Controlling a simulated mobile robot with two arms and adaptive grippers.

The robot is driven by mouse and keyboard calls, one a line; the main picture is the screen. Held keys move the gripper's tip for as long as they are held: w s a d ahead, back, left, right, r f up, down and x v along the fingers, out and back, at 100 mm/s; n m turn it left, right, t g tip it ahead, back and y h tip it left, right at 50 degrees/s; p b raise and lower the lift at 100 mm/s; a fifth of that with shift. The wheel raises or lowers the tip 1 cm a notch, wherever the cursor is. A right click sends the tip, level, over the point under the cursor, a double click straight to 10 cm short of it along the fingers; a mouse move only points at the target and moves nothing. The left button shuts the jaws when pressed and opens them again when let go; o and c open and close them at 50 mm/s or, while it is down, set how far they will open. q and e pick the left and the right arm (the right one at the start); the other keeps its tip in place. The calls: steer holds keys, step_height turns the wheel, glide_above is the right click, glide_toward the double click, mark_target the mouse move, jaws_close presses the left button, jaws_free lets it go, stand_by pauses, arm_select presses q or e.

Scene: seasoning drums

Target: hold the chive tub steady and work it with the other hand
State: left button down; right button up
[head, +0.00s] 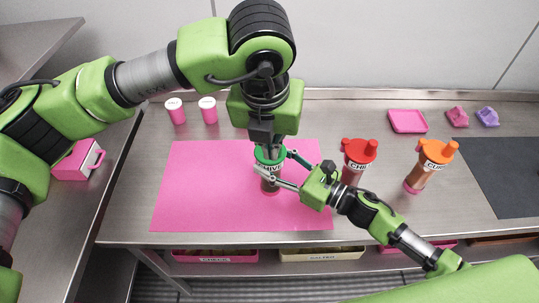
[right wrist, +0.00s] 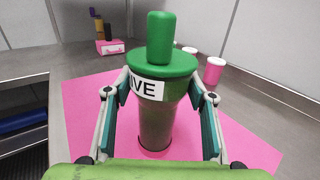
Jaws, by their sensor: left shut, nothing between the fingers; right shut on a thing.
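The chive tub (head: 269,184) stands upright on the pink mat, with a green lid and a label partly reading "CHIVE". In the right wrist view the tub (right wrist: 157,125) shows a dark see-through body and a tall green knob (right wrist: 161,38) on its lid. My right gripper (head: 273,162) is shut on the tub, one finger on each side just below the lid. My left gripper (head: 263,140) points down over the lid and is shut and empty. Its fingertips are hard to make out, and I cannot tell whether they touch the lid.
A red-lidded tub (head: 358,160) and an orange-lidded tub (head: 431,165) stand right of the pink mat (head: 190,190). Two pink-and-white shakers (head: 176,111) stand behind it. A pink tray (head: 407,121), small blocks (head: 457,116) and a dark mat (head: 505,170) lie farther right.

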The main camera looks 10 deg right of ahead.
arm_select(q)
steer(key=shift+v, duration=1.25)
steer(key=shift+d, duration=0.1)
arm_select(e)
steer(key=o, duration=1.4)
